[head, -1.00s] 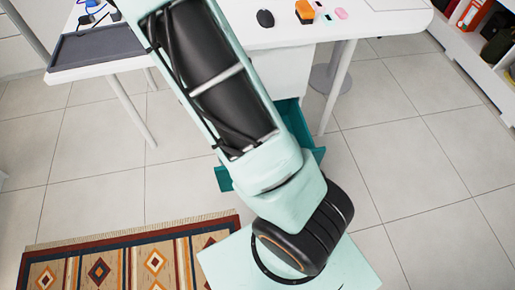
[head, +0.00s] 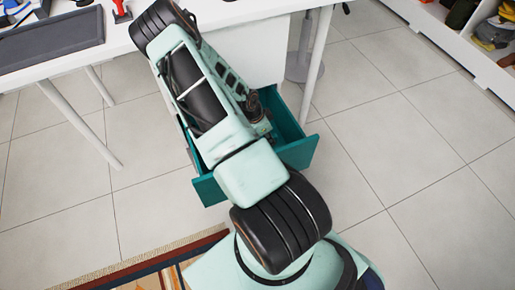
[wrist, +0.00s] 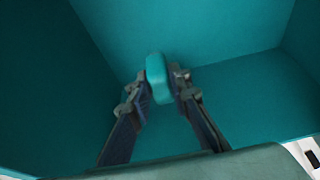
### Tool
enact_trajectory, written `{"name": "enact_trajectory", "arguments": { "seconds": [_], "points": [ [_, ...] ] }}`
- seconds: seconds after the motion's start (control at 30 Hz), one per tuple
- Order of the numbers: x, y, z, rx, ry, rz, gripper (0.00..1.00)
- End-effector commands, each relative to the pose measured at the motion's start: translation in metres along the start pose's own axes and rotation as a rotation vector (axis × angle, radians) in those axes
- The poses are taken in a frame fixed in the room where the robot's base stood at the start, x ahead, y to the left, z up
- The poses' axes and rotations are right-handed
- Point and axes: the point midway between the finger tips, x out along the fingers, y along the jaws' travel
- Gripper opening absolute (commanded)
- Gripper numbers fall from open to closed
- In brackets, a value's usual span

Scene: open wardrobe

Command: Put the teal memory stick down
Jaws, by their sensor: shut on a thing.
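The teal memory stick (wrist: 158,78) is a small rounded block between my fingertips in the wrist view. My gripper (wrist: 161,92) is shut on it and points into a teal drawer (wrist: 225,95). The drawer walls and bottom surround the stick in that view; I cannot tell whether the stick touches the bottom. In the head view the open drawer (head: 298,155) juts out under the white desk. My arm hides part of it, and the stick cannot be made out there.
The white desk (head: 240,12) stands behind the drawer, with a dark grey tray (head: 55,40) at its left and a red item (head: 121,10) near it. Shelves (head: 470,45) stand at the far right. A striped rug (head: 150,275) lies at lower left. Tiled floor right of the drawer is clear.

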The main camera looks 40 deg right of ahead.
Motion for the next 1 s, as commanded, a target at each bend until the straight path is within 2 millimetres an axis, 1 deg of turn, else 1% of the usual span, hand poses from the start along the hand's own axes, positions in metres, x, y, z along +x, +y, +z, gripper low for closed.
{"name": "enact_trajectory", "arguments": {
  "seconds": [0.03,0.1,0.27,0.37,0.5,0.57,0.77,0.9,0.93,1.0],
  "points": [
    [0.011,0.000,0.004,-0.001,0.000,0.001,0.00],
    [0.021,0.001,0.007,-0.002,0.000,0.001,0.00],
    [0.030,0.000,0.011,-0.002,0.001,-0.001,0.00],
    [0.041,0.000,0.015,-0.003,0.000,0.000,0.00],
    [0.060,0.000,0.022,-0.004,-0.001,0.000,0.00],
    [0.063,0.000,0.023,-0.002,0.000,-0.001,0.00],
    [0.062,-0.001,0.023,-0.003,0.000,-0.001,0.00],
    [0.066,0.000,0.025,-0.003,0.000,-0.001,0.00],
    [0.065,-0.001,0.024,-0.003,0.000,-0.001,0.20],
    [0.064,0.000,0.024,-0.004,0.000,-0.001,0.28]
  ]
}}
